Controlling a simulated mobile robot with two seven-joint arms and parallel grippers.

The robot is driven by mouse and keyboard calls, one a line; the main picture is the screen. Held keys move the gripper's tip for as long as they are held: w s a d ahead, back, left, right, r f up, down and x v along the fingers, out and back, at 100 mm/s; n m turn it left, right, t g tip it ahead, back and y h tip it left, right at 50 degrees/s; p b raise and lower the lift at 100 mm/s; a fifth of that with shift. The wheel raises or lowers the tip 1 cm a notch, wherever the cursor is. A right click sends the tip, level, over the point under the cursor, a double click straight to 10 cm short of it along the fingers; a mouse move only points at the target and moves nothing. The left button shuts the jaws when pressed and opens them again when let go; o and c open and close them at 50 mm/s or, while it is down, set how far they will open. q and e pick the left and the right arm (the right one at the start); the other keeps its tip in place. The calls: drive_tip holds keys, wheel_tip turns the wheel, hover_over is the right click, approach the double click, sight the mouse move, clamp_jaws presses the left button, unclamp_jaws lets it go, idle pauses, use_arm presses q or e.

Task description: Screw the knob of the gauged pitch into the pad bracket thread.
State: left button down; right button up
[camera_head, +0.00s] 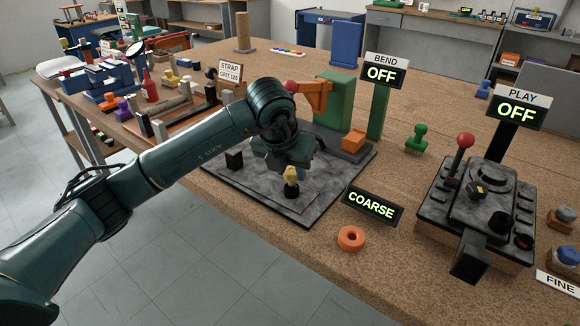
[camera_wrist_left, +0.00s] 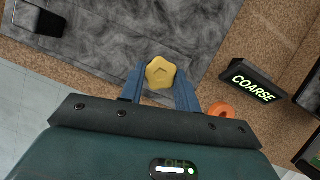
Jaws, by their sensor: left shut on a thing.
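My left gripper (camera_head: 290,174) comes down over the dark grey mat and is shut on a yellow, lobed knob (camera_wrist_left: 160,73). The left wrist view shows the knob between the two blue fingers. In the head view the knob (camera_head: 290,172) is just above a short black round piece (camera_head: 291,192) on the mat, which may be the pad bracket thread. I cannot tell whether the knob's stem is in it, as the fingers hide the join. My right gripper is not in view.
A COARSE sign (camera_head: 372,206) and an orange ring (camera_head: 351,239) are right of the mat (camera_head: 325,208). A green machine with an orange arm (camera_head: 313,97) stands behind my gripper. A black box with a red-balled lever (camera_head: 465,140) is at right. The cork bench between is fairly clear.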

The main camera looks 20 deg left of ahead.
use_arm(q)
drive_tip(key=shift+f+b, duration=0.6)
drive_tip(key=shift+f, duration=0.25)
drive_tip(key=c, duration=0.9)
unclamp_jaws()
drive_tip(key=shift+c, duration=0.2)
